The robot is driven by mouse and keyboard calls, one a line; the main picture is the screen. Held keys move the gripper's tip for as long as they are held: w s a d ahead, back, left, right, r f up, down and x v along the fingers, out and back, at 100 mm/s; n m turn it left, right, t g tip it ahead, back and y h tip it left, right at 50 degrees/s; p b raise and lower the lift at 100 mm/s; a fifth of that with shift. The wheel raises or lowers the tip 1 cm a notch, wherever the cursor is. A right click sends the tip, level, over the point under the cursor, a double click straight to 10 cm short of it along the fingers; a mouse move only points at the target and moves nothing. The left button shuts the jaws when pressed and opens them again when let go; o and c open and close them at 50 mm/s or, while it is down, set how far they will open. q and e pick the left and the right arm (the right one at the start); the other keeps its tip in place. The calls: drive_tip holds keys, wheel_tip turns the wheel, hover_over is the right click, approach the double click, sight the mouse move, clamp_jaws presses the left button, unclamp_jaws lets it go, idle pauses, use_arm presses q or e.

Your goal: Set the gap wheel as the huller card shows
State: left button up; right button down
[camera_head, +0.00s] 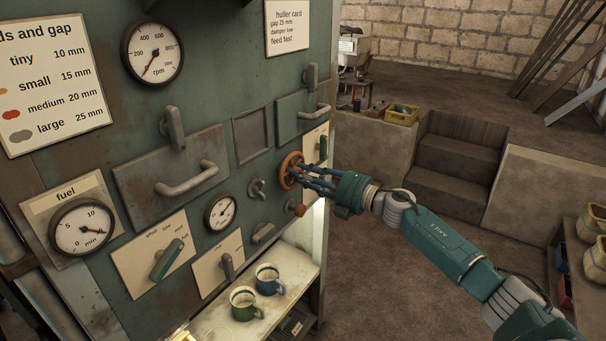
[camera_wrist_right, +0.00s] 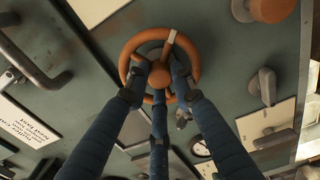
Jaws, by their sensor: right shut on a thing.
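The gap wheel is a small orange handwheel (camera_head: 291,170) on the green panel. It also shows in the right wrist view (camera_wrist_right: 160,38), with a pale mark on its upper right rim. My right gripper (camera_head: 308,177) is at the wheel, its blue fingers shut on it; the fingers (camera_wrist_right: 158,95) reach the rim and hub in the wrist view. The huller card (camera_head: 287,26) at the top of the panel reads gap 15 mm, danger low, feed fast. A seeds and gap chart (camera_head: 52,85) lists tiny 10, small 15, medium 20, large 25 mm. My left gripper is not in view.
An rpm gauge (camera_head: 152,53), a fuel gauge (camera_head: 82,227) and a small dial (camera_head: 221,212) sit on the panel. A green lever (camera_head: 167,259) and several handles stick out around the wheel. Green (camera_head: 245,303) and blue (camera_head: 269,280) mugs stand on the shelf below. Open floor lies right.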

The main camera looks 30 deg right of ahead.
drive_tip(key=shift+d+r, duration=0.3)
drive_tip(key=shift+r, duration=0.05)
drive_tip(key=c, duration=1.7)
unclamp_jaws()
drive_tip(key=shift+c, duration=0.2)
drive_tip(key=shift+f, duration=0.3)
drive_tip(key=v, duration=1.2)
